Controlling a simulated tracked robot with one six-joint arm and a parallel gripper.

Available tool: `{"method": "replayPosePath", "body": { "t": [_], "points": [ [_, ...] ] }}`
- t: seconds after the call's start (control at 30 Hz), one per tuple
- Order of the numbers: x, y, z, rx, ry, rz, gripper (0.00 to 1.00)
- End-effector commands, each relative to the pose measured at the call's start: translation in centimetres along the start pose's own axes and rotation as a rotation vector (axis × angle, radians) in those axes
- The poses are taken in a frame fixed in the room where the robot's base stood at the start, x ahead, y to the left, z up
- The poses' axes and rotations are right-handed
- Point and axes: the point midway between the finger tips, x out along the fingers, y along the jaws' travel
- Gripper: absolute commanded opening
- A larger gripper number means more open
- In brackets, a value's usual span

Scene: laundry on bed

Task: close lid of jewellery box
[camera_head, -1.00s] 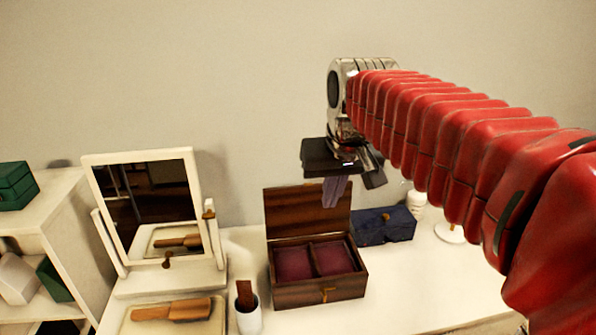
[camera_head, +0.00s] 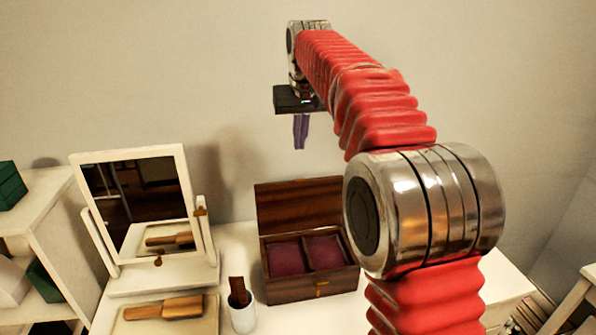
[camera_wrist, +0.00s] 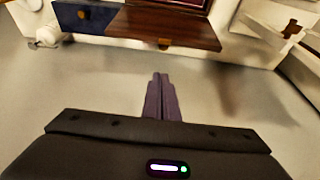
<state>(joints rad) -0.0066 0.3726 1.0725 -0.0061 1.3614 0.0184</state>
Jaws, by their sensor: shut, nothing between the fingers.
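The wooden jewellery box (camera_head: 311,287) stands on the white dresser top with its lid (camera_head: 299,206) raised upright at the back. Two dark red padded compartments show inside it. My gripper (camera_head: 300,148) is shut and empty, pointing down in the air above the raised lid, clear of it. In the wrist view the closed fingers (camera_wrist: 160,78) are in the middle, and the box's wooden lid (camera_wrist: 163,28) shows at the top edge, apart from the fingertips.
A white-framed mirror (camera_head: 103,225) stands left of the box. A white cup (camera_head: 243,318) with a brush handle and a tray (camera_head: 207,322) with a wooden brush (camera_head: 166,308) lie in front. A dark blue box (camera_wrist: 88,15) sits beside the jewellery box.

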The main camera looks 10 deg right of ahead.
Motion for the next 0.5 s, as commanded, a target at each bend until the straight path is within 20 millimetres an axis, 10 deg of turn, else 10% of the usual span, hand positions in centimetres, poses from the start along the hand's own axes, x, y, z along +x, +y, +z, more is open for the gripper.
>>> {"method": "replayPosePath", "body": {
  "t": [0.5],
  "points": [
    [1.9, -0.1, -2.4, 0.001, -0.013, 0.001, 0.0]
  ]
}}
